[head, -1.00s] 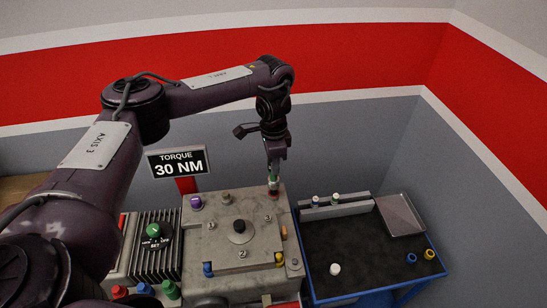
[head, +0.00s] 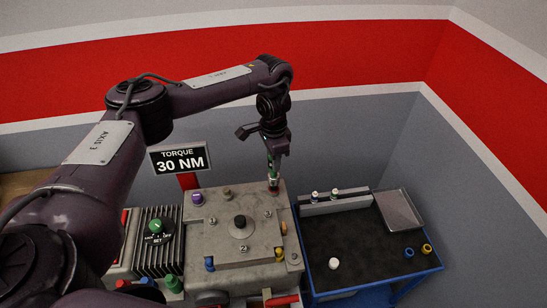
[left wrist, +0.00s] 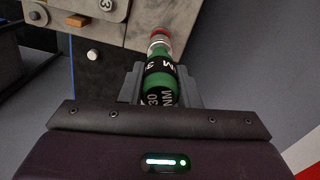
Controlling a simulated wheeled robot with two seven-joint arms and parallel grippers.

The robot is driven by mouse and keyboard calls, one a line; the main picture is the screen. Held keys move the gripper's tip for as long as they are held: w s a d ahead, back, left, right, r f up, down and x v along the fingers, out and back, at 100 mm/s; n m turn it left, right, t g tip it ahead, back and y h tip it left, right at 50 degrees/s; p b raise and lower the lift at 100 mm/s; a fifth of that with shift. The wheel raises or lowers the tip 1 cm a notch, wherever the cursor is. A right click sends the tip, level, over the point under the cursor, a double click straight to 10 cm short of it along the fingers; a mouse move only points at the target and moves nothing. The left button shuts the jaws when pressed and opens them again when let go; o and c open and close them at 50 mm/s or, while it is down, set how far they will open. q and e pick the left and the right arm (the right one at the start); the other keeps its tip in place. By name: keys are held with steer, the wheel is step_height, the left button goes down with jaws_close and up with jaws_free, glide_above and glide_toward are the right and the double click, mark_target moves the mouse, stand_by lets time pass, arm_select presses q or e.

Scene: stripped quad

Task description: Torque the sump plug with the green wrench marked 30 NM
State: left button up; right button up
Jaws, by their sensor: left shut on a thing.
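My left gripper (head: 272,150) is shut on the green wrench (head: 270,163) and holds it almost upright above the back right corner of the grey block (head: 222,258). In the left wrist view the wrench (left wrist: 160,88) sits between the gripper's fingers, with the letters "30 NM" readable on its handle. Its silver end meets a red piece (left wrist: 160,34) at the block's edge; I cannot tell whether this is the sump plug or part of the wrench, nor how well it is seated. My right gripper is not in view.
A sign (head: 180,160) reads "TORQUE 30 NM". A finned unit with a green knob (head: 155,227) stands left.

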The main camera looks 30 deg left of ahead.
arm_select(q)
steer(key=shift+f, duration=0.15)
stand_by(0.4)
steer(key=shift+f+b, duration=0.85)
steer(key=shift+f, duration=0.9)
steer(key=shift+r+m, duration=0.1)
steer(key=shift+m, duration=1.1)
steer(key=shift+m+b, duration=0.3)
steer(key=shift+m, duration=0.8)
steer(key=shift+m, duration=1.2)
